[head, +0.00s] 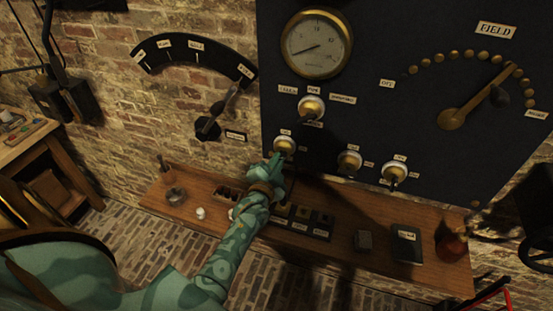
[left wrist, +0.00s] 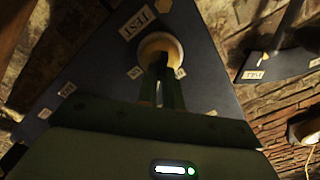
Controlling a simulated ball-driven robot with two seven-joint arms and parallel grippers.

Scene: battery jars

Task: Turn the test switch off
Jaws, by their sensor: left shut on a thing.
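The test switch (head: 284,144) is a round pale knob with a brass rim on the dark panel, below the upper middle switch. In the left wrist view the switch (left wrist: 161,43) sits beside a tag reading TEST (left wrist: 132,25). My left gripper (head: 277,160) reaches up to it from below. In the left wrist view its fingers (left wrist: 161,75) are shut on the switch's lever, which they mostly hide. I cannot tell which way the lever points. My right gripper is not in view.
Similar switches (head: 311,107), (head: 349,161) and (head: 395,172) are close by on the panel (head: 390,45). A dial gauge (head: 317,44) and a brass field lever (head: 478,98) are above. A wooden shelf (head: 345,215) with small boxes and jars runs below.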

